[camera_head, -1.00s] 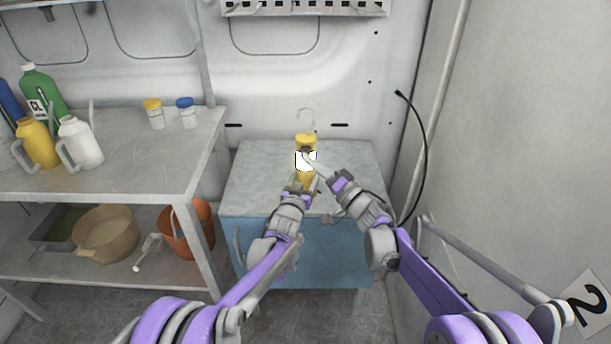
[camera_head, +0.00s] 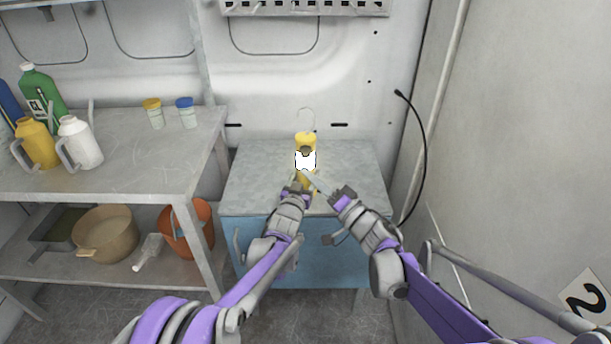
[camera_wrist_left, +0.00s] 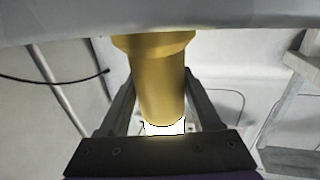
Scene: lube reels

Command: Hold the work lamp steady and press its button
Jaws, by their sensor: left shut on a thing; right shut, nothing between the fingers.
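The work lamp (camera_head: 306,137) stands upright above the blue cabinet's grey top. It is yellow, with a bright white panel in its middle, a dark mark at the panel's upper edge and a thin hook on top. My left gripper (camera_head: 300,186) is shut on its lower part. In the left wrist view the yellow lamp body (camera_wrist_left: 160,80) sits between the two fingers (camera_wrist_left: 160,110), with the white panel partly visible. My right gripper (camera_head: 310,175) is shut and empty, its thin tip just right of the lamp's lower part. I cannot tell if it touches the lamp.
The blue cabinet (camera_head: 350,165) has free top surface around the lamp. A grey shelf (camera_head: 130,180) at left bears jugs, bottles and two small jars, with basins and an orange bucket (camera_head: 188,232) below. A black cable (camera_head: 424,150) hangs on the right wall.

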